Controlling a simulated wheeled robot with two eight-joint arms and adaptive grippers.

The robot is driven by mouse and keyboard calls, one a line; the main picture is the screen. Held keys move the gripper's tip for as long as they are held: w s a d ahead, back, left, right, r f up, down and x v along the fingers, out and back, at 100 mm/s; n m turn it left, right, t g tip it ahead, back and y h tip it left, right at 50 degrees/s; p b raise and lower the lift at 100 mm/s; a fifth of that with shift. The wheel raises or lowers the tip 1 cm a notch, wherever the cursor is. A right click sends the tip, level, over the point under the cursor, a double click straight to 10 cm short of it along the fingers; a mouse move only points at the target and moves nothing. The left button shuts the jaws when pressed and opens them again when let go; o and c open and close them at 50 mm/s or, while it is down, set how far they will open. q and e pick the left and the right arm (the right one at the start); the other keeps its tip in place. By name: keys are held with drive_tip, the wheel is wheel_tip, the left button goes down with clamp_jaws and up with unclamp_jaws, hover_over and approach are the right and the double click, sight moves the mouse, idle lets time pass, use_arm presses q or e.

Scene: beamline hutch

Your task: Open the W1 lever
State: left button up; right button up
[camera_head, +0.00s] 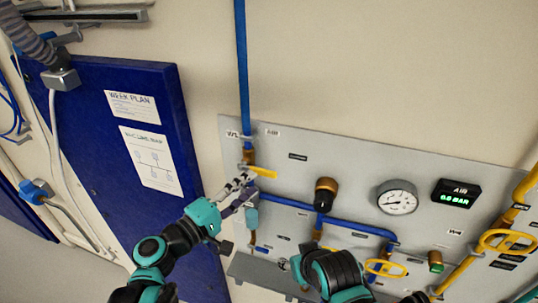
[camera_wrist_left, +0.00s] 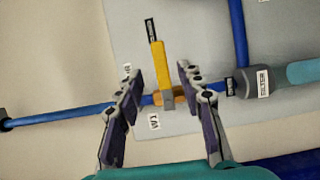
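The W1 lever (camera_head: 262,172) is a yellow handle on the blue vertical pipe at the left end of the grey panel. In the left wrist view the lever (camera_wrist_left: 159,68) stands crosswise to the pipe, with the W1 label (camera_wrist_left: 154,122) beside its pivot. My left gripper (camera_head: 243,182) is at the lever. In the left wrist view its fingers (camera_wrist_left: 160,78) are spread on either side of the lever, with visible gaps and nothing held.
The grey panel (camera_head: 350,150) also carries a round gauge (camera_head: 397,197), a black AIR display (camera_head: 456,194) reading 0.0 bar, a brown knob (camera_head: 325,193) and yellow handwheels (camera_head: 507,242). A filter (camera_wrist_left: 262,82) sits on the pipe near the lever. A blue door (camera_head: 130,150) is at left.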

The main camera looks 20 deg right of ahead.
sight(264, 174)
use_arm(q)
drive_tip(key=x, duration=0.7)
drive_tip(key=shift+d, duration=0.1)
clamp_jaws()
